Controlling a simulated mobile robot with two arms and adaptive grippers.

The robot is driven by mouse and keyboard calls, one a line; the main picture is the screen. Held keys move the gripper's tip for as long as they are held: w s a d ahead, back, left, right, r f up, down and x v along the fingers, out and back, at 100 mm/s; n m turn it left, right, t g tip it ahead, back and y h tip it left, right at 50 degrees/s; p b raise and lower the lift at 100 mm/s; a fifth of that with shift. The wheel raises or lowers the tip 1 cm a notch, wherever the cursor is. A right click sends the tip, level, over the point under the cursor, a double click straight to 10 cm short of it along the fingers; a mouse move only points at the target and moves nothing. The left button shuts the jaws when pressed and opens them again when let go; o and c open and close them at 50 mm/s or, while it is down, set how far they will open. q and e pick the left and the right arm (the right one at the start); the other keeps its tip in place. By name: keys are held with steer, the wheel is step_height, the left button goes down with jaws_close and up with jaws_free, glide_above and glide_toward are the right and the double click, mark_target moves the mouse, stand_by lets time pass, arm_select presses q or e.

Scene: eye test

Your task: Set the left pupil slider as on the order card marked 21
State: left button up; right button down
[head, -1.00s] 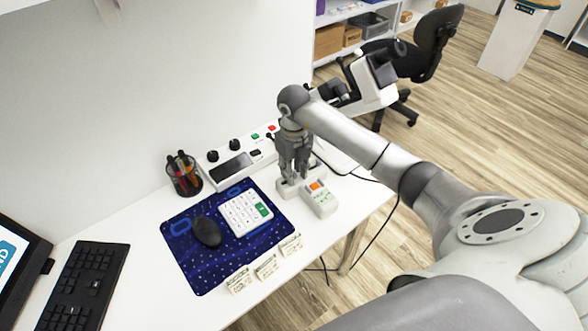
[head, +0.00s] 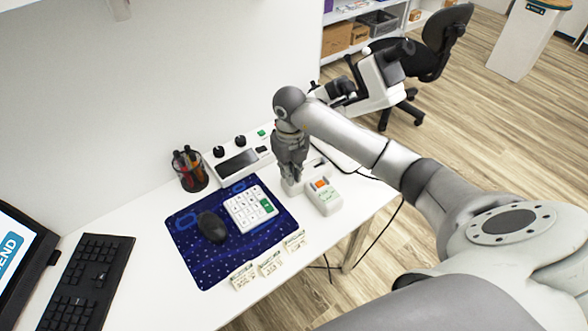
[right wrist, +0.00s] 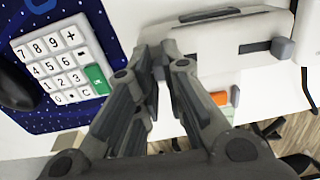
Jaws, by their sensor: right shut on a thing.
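The white slider box (head: 311,172) stands on the desk under my right gripper (head: 291,178). In the right wrist view the box (right wrist: 235,66) has a dark slot with a grey slider knob (right wrist: 282,47) at its right. My right gripper also shows there (right wrist: 162,68), its fingertips shut at the left end of the box on what looks like the left pupil slider, mostly hidden by the fingers. Several small order cards, such as one card (head: 270,263), stand along the desk's front edge; their print is too small to read. My left gripper is out of view.
A white keypad (head: 248,208) and black mouse (head: 212,227) lie on the blue mat (head: 205,270). A small device with an orange button (head: 325,198) stands close to the box. A pen cup (head: 189,170) and a knob console (head: 238,162) are behind.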

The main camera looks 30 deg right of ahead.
steer(key=c, duration=1.5)
jaws_free()
step_height(320, 180, up, 12)
steer(key=shift+f, duration=0.1)
